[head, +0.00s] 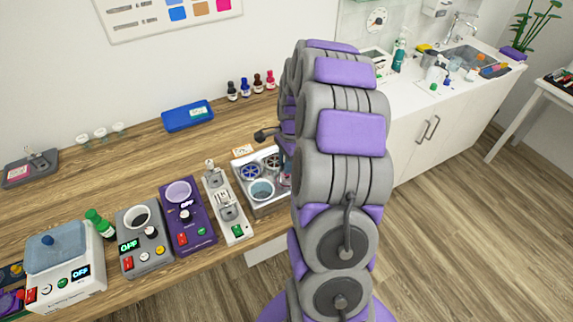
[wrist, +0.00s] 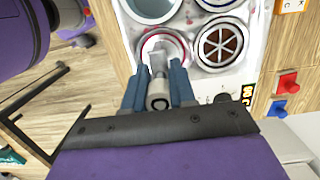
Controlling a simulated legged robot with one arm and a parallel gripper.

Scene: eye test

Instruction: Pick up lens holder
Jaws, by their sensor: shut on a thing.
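My gripper (wrist: 157,72) has two blue fingers, shut on a small grey metal piece with a round end, which looks like the lens holder (wrist: 158,97). In the wrist view it is in front of a round, red-rimmed well (wrist: 178,47) of a white device (wrist: 200,79). I cannot tell whether the held piece touches the well. In the head view the same device (head: 272,207) stands at the right end of the wooden bench, and my arm hides most of the gripper and the held piece.
Left of the device stand a white-grey instrument (head: 226,207), a purple instrument (head: 196,235) and a grey one (head: 146,252). A blue tray (head: 188,116) and several small bottles (head: 245,88) are at the back. The bench (head: 110,165) between them is mostly clear.

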